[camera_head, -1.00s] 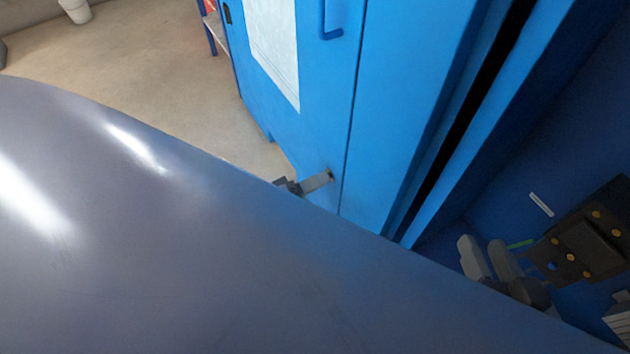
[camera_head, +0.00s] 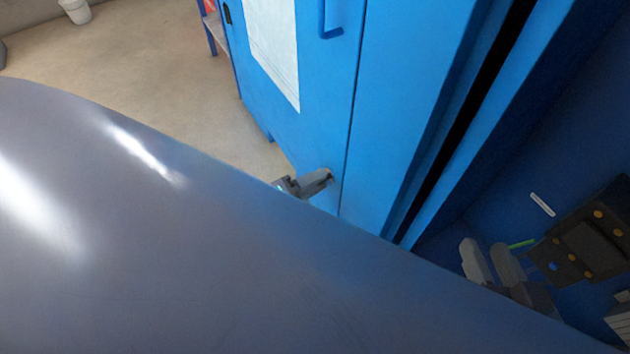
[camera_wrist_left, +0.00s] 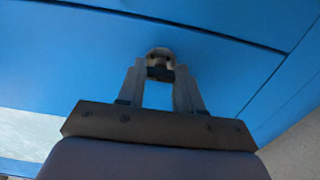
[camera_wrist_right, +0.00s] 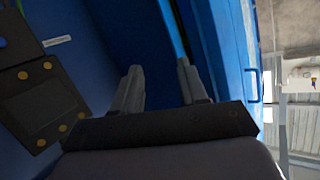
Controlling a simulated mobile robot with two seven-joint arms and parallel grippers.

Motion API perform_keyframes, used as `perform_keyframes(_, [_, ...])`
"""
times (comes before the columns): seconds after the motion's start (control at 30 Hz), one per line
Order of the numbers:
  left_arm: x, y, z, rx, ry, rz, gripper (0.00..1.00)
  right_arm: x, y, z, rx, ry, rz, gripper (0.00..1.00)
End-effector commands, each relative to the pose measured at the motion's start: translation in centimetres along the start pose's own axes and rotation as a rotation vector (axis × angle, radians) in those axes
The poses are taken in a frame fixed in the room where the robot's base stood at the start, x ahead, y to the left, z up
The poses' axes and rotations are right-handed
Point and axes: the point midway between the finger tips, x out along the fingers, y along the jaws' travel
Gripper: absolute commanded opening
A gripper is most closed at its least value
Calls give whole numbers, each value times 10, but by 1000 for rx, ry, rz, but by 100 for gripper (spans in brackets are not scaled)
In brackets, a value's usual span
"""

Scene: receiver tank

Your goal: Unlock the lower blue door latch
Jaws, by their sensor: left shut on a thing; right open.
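The blue door (camera_head: 310,125) has a small latch (camera_head: 331,178) low near its right edge, mostly hidden by my left fingers. My left gripper (camera_head: 318,182) is at this latch, its hand partly hidden behind my large grey arm link. In the left wrist view the latch (camera_wrist_left: 160,54) shows as a round grey piece with a dark part, between the tips of my left fingers (camera_wrist_left: 160,72), which are shut on it. My right gripper (camera_head: 492,258) is open and empty at the lower right, its two fingers apart; they also show in the right wrist view (camera_wrist_right: 160,80).
A blue handle (camera_head: 330,22) is higher on the door, beside a white sheet (camera_head: 272,45). A dark panel with yellow buttons (camera_head: 590,240) stands beside my right gripper. Open floor (camera_head: 150,80) lies left of the door, with a white bucket (camera_head: 76,10) far back.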

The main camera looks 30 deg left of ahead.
Motion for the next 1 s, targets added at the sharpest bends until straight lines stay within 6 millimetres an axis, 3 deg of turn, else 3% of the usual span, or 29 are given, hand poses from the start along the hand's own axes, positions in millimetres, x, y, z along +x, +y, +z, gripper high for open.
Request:
perform_keyframes(0.2, [0,0,1,-3,-1,0,5,1,0,-1,-2,4,0,43])
perform_keyframes(0.23, [0,0,1,-3,-1,0,38,1,0,-2,-1,4,0,43])
perform_keyframes(0.3, [0,0,1,-3,-1,0,61,1,0,-1,-1,3,1,43])
perform_keyframes(0.67, [-5,0,0,-1,0,-1,61,2,0,-1,9,-1,0,43])
perform_keyframes(1.0, [-56,1,0,-1,0,-2,61,6,-8,-5,71,-36,-30,43])
